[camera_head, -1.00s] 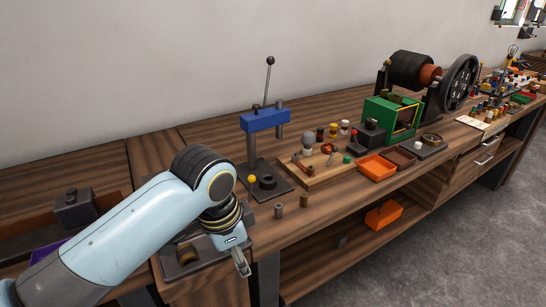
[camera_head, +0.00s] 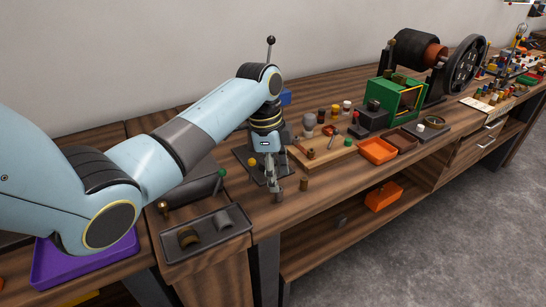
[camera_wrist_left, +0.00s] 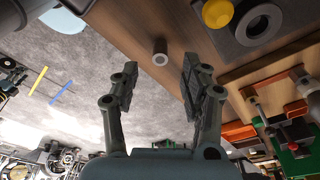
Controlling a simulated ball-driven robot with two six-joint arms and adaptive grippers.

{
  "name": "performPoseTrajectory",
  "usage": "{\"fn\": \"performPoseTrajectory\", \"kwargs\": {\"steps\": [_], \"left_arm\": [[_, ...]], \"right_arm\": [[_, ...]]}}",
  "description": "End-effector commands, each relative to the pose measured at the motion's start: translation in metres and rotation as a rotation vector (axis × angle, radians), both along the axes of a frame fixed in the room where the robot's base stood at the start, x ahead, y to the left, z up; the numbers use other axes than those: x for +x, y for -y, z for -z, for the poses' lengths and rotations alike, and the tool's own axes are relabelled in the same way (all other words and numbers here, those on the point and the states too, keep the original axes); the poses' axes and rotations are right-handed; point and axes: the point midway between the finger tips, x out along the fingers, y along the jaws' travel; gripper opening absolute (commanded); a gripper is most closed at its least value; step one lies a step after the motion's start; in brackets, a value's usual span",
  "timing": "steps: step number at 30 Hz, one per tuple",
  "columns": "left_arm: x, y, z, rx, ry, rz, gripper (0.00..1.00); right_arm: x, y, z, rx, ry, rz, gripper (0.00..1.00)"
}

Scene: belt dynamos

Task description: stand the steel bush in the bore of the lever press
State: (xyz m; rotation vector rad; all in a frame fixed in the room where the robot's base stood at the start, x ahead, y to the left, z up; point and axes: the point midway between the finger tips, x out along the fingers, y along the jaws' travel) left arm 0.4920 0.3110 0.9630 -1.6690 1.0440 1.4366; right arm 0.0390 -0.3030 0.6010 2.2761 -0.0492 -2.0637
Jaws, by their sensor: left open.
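The steel bush (camera_head: 278,197) is a small grey cylinder standing upright near the bench's front edge. In the left wrist view it shows end-on as a grey ring (camera_wrist_left: 159,57) between the finger lines. My left gripper (camera_head: 273,186) points down just above it, open and empty, with its fingers apart (camera_wrist_left: 159,72). The lever press is mostly hidden by my arm; its ball-topped lever (camera_head: 271,42) and blue head (camera_head: 286,97) show. In the left wrist view, the press's dark base (camera_wrist_left: 232,45) carries a round bore collar (camera_wrist_left: 259,24). My right gripper is not in view.
A brown bush (camera_head: 304,184) stands just right of the steel one. A yellow knob (camera_wrist_left: 217,13) is beside the collar. A wooden board (camera_head: 325,152) with small parts, an orange tray (camera_head: 378,151) and a green box (camera_head: 395,97) are to the right. A grey tray (camera_head: 205,235) is left.

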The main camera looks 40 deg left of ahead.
Motion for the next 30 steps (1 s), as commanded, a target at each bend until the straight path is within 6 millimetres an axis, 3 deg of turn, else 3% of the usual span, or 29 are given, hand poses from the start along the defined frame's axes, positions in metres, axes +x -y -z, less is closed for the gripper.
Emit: {"fn": "performPoseTrajectory", "kwargs": {"steps": [3,9,20,30], "left_arm": [[0.001,0.003,0.022,-0.001,-0.003,-0.002,0.46],[0.003,0.006,0.045,0.001,-0.001,-0.002,0.46],[0.003,0.007,0.051,0.002,0.001,-0.001,0.46],[0.003,0.007,0.051,0.002,0.001,-0.002,0.04]], "right_arm": [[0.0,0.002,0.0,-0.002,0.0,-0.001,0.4],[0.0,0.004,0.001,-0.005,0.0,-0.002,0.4],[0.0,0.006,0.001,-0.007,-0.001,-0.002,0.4],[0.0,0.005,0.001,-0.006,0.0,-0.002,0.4]]}}
